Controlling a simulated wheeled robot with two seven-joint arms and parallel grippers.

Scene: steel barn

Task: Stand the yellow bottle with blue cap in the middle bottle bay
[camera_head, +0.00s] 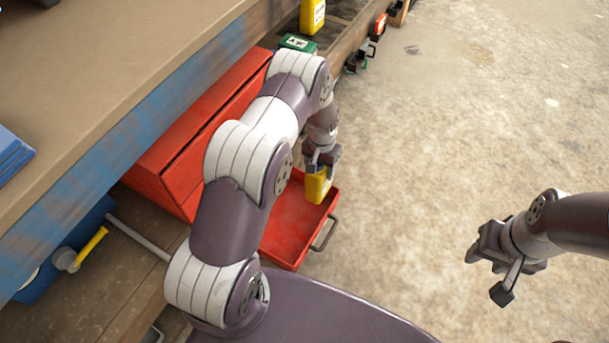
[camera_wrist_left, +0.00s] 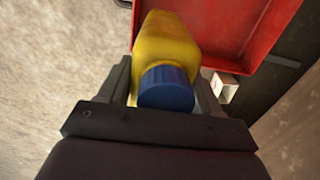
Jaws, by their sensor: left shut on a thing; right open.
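The yellow bottle (camera_head: 318,188) is in my left gripper (camera_head: 321,163), over the right part of an open red drawer (camera_head: 283,247). In the left wrist view the fingers are shut around the bottle (camera_wrist_left: 165,42) near its blue cap (camera_wrist_left: 166,88), with the cap towards the camera. The red drawer (camera_wrist_left: 225,62) shows behind it there. I cannot tell whether the bottle touches the drawer. My right gripper (camera_head: 486,276) is open and empty, over bare floor at the right. I cannot make out a middle bottle bay in either view.
The drawer belongs to a red cabinet (camera_head: 193,150) beside a bench (camera_head: 110,70) with a worn blue edge. Another yellow container (camera_head: 312,14) and a green box (camera_head: 298,43) stand at the top. A blue object (camera_head: 12,157) lies on the bench. The concrete floor (camera_head: 480,100) is clear.

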